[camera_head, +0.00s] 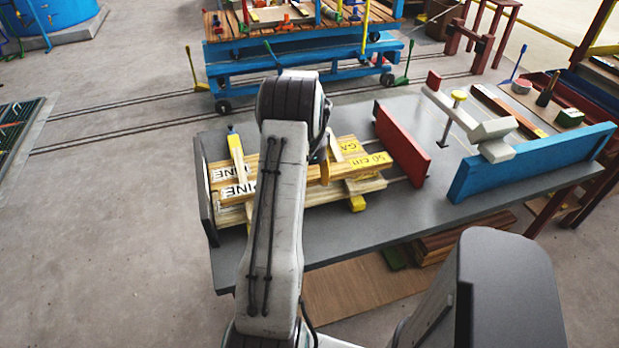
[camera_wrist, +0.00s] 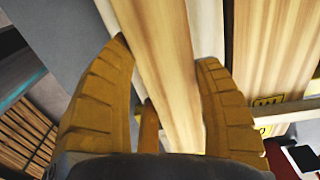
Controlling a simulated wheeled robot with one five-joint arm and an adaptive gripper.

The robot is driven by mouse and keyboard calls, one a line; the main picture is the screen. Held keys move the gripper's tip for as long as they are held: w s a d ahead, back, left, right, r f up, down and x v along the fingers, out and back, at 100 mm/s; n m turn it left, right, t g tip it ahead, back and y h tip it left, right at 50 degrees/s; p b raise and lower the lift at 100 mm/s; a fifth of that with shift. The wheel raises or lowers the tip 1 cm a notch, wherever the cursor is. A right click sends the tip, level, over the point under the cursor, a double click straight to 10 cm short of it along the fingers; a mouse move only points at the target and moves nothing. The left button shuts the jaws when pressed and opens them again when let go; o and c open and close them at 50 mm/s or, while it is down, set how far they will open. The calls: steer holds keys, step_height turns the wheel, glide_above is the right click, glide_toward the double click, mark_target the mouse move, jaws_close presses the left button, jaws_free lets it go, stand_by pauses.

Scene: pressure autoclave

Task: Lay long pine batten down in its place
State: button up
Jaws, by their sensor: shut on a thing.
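My gripper (camera_wrist: 165,50) is shut on a long pale pine batten (camera_wrist: 168,85); the batten runs lengthwise between its two yellow-brown fingers in the wrist view. In the head view the batten (camera_head: 350,167) shows its right end, marked "50 cm", beside my arm. It lies over or just above other pine boards (camera_head: 234,190) on the grey table; I cannot tell whether it touches them. My arm hides its middle part and most of my gripper. The boards carry "PINE" lettering and rest across yellow-ended crosspieces (camera_head: 236,158).
A red upright plate (camera_head: 402,143) stands just right of the boards. A blue upright plate (camera_head: 530,163) and a grey-white clamp-like arm (camera_head: 470,117) are farther right. The grey table (camera_head: 375,222) is bare along its front. A blue cart (camera_head: 300,68) stands behind.

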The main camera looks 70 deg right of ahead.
steer(key=o, duration=1.2)
steer(key=shift+o, duration=0.2)
steer(key=shift+r, duration=0.15)
